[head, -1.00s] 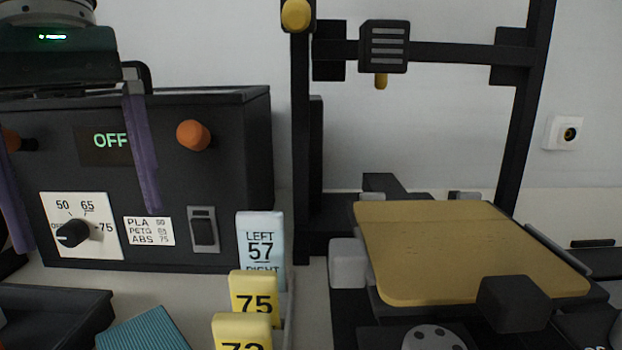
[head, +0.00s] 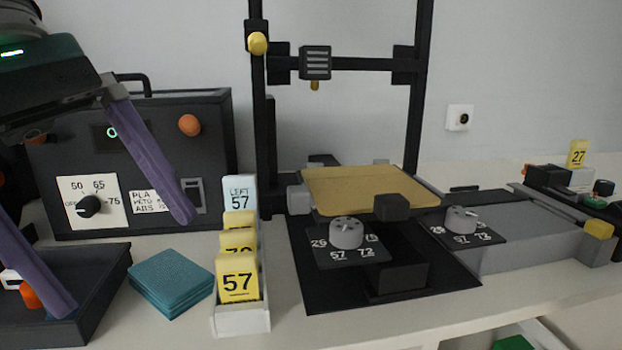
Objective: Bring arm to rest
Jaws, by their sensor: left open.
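My left gripper (head: 115,225) comes in from the left, in front of the black dryer-like box (head: 215,135). Its two purple fingers are wide apart with nothing between them. One finger hangs before the box's front panel, and the other reaches down over a black tray (head: 90,310) at the lower left. The gripper covers part of the box's display. The box's dial (head: 90,206) has marks 50, 65 and 75. My right gripper is not in view.
A white card holder (head: 240,318) with yellow and pale cards stands beside teal pads (head: 170,285). A black-framed printer with a tan plate (head: 350,190) stands mid-table. A grey unit (head: 540,235) is at right. Bare table shows along the front edge.

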